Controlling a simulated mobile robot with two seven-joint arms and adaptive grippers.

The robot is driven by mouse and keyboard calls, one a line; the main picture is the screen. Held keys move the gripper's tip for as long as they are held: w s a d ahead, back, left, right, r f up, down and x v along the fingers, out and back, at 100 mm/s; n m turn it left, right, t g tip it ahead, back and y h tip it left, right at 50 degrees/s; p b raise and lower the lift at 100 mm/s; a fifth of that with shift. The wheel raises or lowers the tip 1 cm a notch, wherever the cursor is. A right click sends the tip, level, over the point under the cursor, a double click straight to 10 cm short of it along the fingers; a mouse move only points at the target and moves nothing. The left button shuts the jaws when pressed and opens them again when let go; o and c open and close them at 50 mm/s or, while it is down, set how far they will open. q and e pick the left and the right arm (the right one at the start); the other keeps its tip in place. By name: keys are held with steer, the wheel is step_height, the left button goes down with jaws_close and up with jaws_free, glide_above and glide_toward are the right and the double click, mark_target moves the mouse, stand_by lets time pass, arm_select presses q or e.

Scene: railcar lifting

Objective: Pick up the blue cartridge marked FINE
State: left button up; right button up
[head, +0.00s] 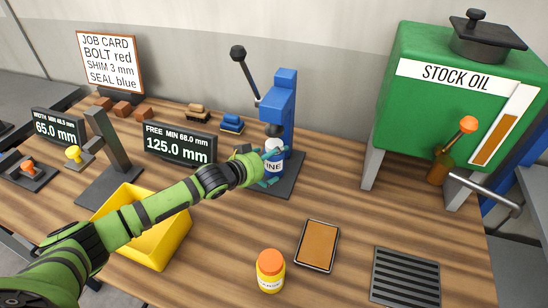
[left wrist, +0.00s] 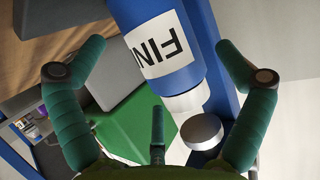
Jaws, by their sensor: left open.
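The blue cartridge marked FINE (head: 272,167) stands at the blue press (head: 284,95), with its white label facing me. My left gripper (head: 262,168) is at the cartridge, its fingers partly hidden by the wrist in the head view. In the left wrist view the cartridge (left wrist: 162,40) lies between the spread fingers of the open left gripper (left wrist: 160,62), with visible gaps at the sides. Its white neck (left wrist: 188,102) is near a round grey disc (left wrist: 203,131). I cannot tell if any finger touches it. My right gripper is not in view.
A yellow bin (head: 178,240) lies beneath my left forearm. A yellow jar with an orange lid (head: 270,265), a brown pad (head: 317,245) and a dark grate (head: 405,277) are in front. The green STOCK OIL tank (head: 420,110) stands right. Displays and stamps are left.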

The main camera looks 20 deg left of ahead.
arm_select(q)
steer(key=shift+x, duration=1.45)
steer(key=shift+s+r, duration=0.1)
steer(key=c, duration=1.4)
